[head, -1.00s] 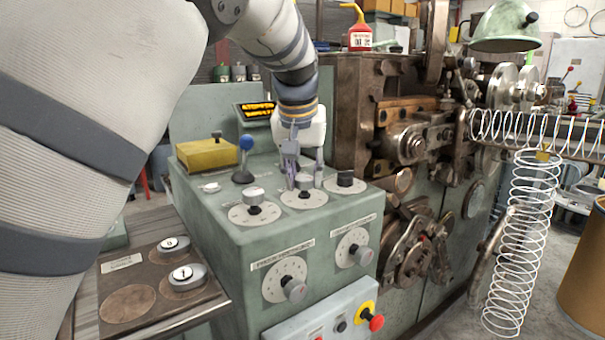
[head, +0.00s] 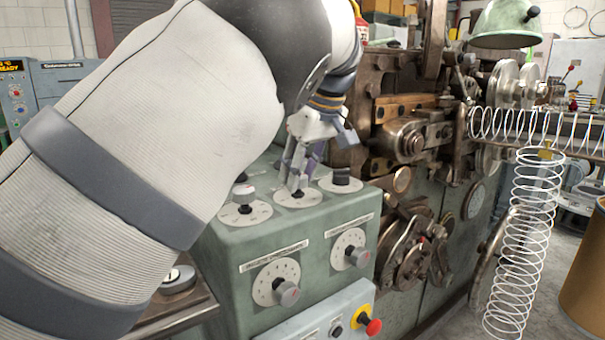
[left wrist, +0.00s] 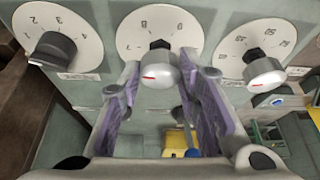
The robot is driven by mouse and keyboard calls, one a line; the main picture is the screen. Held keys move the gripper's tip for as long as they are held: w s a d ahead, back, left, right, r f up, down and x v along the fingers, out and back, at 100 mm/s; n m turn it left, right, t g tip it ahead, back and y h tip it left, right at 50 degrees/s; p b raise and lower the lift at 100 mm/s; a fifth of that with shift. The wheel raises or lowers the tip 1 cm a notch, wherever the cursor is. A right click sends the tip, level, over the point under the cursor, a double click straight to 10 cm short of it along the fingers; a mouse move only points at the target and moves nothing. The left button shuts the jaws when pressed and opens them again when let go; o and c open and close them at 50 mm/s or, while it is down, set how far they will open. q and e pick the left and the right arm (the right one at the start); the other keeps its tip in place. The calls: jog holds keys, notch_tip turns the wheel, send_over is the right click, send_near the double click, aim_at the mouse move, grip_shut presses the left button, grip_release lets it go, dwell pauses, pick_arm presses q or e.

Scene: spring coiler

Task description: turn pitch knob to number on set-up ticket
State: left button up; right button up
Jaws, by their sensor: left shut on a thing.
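My left gripper (head: 297,183) points down at the middle of three knobs on top of the green control box (head: 220,262). It is shut on that middle knob, which its fingers mostly hide in the head view. In the left wrist view the middle knob (left wrist: 160,72) is grey with a red mark, between the purple-padded fingers, on a white numbered dial (left wrist: 135,32). I cannot read which knob is pitch, and I cannot make out a set-up ticket. My right gripper is not in view.
Close on either side stand a silver-topped knob (head: 243,194) and a dark knob (head: 341,176). Two more dials with knobs (head: 287,292) (head: 358,256) are on the box's front, above a red button (head: 373,326). The coiling machine (head: 400,130) stands right, with wire coils (head: 536,245).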

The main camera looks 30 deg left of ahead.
pick_arm(q)
jog(key=shift+f+n, duration=0.1)
jog(key=shift+n, duration=0.5)
jog(key=shift+g, duration=0.3)
jog(key=o, duration=1.1)
jog(key=shift+o, duration=0.2)
jog(key=v, duration=0.7)
jog(key=shift+r, duration=0.3)
jog(key=shift+d, duration=0.15)
